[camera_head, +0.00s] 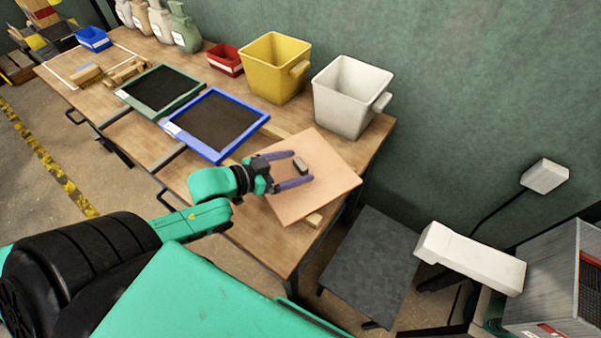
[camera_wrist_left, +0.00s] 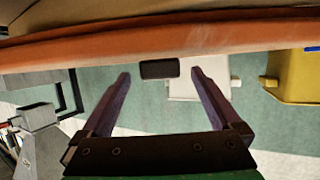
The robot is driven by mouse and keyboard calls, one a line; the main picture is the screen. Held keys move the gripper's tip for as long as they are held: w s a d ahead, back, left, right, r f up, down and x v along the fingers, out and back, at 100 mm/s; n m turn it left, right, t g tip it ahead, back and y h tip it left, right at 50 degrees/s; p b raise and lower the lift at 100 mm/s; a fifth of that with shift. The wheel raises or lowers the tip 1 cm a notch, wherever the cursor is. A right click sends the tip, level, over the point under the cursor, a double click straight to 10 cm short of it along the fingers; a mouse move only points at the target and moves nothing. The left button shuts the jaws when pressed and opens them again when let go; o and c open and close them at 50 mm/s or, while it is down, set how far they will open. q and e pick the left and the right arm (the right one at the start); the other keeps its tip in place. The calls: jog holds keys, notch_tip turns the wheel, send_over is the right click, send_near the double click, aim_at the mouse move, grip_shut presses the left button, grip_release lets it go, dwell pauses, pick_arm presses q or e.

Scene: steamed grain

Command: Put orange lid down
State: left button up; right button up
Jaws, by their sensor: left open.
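The orange lid (camera_head: 330,182) is a flat, pale orange square board with a small grey handle (camera_head: 299,165) on top. It lies at the right end of the wooden table, with a wooden piece (camera_head: 314,219) showing under its near edge. My left gripper (camera_head: 302,166) is open over the lid, with its purple fingers on either side of the handle. In the left wrist view the lid (camera_wrist_left: 230,38) runs across the top as an orange band. The dark handle (camera_wrist_left: 159,69) sits between the spread fingertips (camera_wrist_left: 160,73), with gaps on both sides. My right gripper does not show.
A blue-framed tray (camera_head: 262,122) and a green-framed tray (camera_head: 191,93) lie left of the lid. A yellow bin (camera_head: 275,70) and a white bin (camera_head: 346,100) stand behind it. A dark grey low surface (camera_head: 370,265) lies beyond the table's right edge.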

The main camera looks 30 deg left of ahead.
pick_arm(q)
jog(key=shift+x, duration=1.25)
jog(key=shift+c, duration=0.3)
grip_shut()
